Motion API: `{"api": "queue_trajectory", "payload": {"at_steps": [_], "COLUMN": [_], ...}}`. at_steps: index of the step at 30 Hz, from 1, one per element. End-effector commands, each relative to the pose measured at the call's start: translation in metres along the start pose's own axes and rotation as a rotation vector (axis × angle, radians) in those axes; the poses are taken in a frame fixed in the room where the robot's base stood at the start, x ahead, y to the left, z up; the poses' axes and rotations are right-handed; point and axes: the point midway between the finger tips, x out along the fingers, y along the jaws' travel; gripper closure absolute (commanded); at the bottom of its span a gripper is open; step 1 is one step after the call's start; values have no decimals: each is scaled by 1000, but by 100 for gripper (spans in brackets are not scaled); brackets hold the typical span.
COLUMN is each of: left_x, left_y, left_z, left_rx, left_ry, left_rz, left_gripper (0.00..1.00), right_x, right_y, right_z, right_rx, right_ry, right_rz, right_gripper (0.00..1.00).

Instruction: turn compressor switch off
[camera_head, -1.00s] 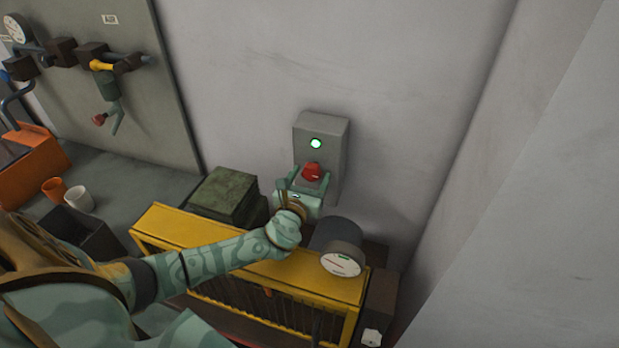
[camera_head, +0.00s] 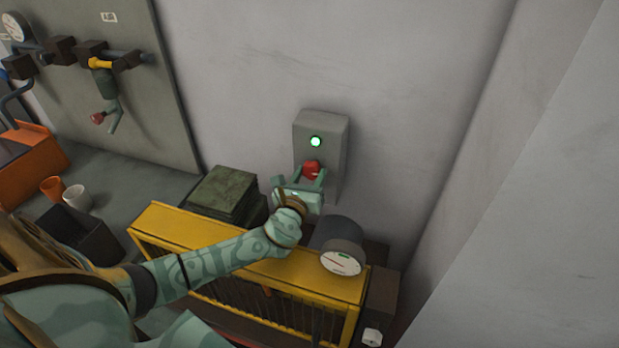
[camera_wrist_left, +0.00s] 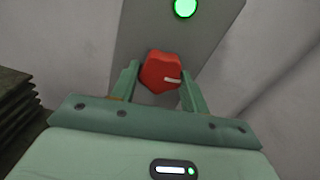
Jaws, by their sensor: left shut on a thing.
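The compressor switch is a grey box (camera_head: 335,135) on the wall with a lit green lamp (camera_head: 316,141) and a red knob (camera_head: 312,168) below it. In the left wrist view the red knob (camera_wrist_left: 162,72) has a white mark pointing to the right, and the green lamp (camera_wrist_left: 186,8) glows above it. My left gripper (camera_head: 313,178) is at the knob, its two fingers on either side of it and shut on it; the left wrist view shows the same gripper (camera_wrist_left: 158,87). My right gripper is not in view.
A yellow-framed compressor (camera_head: 200,232) with a round gauge (camera_head: 340,262) stands below the switch. A dark green stack (camera_head: 222,193) sits to its left. Cups (camera_head: 76,198) and an orange box (camera_head: 32,160) are farther left. The wall to the right is bare.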

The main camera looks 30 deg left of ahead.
Motion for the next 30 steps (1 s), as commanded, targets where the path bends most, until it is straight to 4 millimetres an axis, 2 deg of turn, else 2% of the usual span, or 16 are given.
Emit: {"api": "queue_trajectory", "payload": {"at_steps": [15, 30], "left_x": [0, -1], "left_y": [-2, -3], "left_z": [-2, -1], "left_rx": [-475, -951], "left_ry": [0, 1], "left_rz": [2, 2], "left_gripper": [78, 78], "right_x": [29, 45], "right_y": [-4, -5], "right_z": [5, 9], "right_rx": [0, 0], "right_ry": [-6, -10], "right_rz": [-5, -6], "right_gripper": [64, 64]}}
